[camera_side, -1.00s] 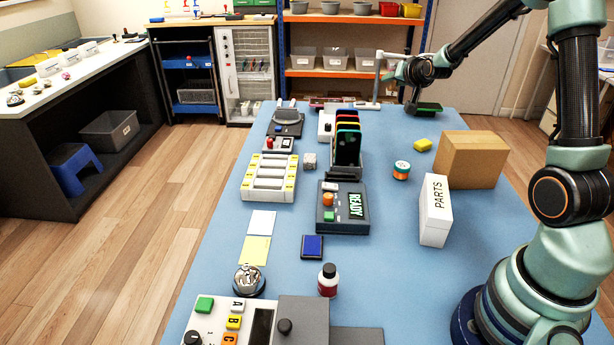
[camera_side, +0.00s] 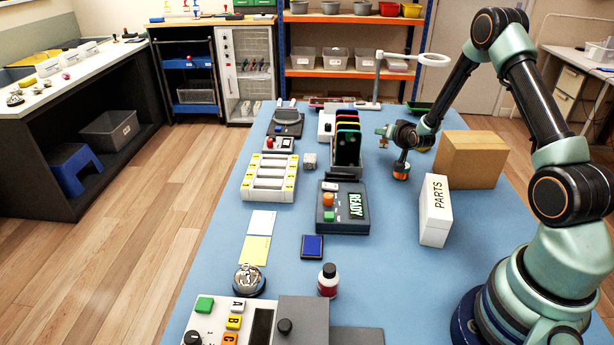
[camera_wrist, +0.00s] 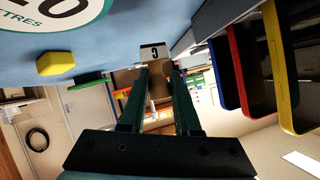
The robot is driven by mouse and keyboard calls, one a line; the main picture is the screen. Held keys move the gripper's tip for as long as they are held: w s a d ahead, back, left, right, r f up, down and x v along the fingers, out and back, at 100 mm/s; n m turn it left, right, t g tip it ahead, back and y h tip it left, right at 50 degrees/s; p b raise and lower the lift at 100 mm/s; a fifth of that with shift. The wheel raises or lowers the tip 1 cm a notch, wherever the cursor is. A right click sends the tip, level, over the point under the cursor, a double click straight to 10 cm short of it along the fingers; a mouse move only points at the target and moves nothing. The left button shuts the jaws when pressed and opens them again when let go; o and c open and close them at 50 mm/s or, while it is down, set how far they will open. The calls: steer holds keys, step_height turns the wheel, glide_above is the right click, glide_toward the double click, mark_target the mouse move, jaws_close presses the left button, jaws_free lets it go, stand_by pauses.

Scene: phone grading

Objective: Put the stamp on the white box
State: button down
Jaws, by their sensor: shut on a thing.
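My gripper (camera_wrist: 160,98) is shut on the stamp (camera_wrist: 153,53), a small tan block with a pale label bearing a dark character, at its fingertips. In the side view my gripper (camera_side: 386,132) is raised above the blue table, between the phone rack and the brown carton, and points left; the stamp is too small there to make out clearly. The white box (camera_side: 435,211), marked PARTS, stands upright nearer the camera and to the right of my gripper. It is apart from the stamp, and nothing is visible on its top.
The brown carton (camera_side: 472,160) stands behind the white box.

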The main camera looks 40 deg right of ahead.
mark_target(385, 143)
steer(key=shift+f, duration=1.55)
steer(key=shift+f, duration=0.2)
steer(key=c, duration=0.6)
jaws_free()
steer(key=v, duration=0.7)
steer(key=shift+a+f, duration=0.25)
steer(key=shift+o, duration=0.4)
steer(key=shift+s+a+r, duration=0.1)
steer(key=shift+s+a, duration=0.05)
steer(key=shift+s, duration=0.05)
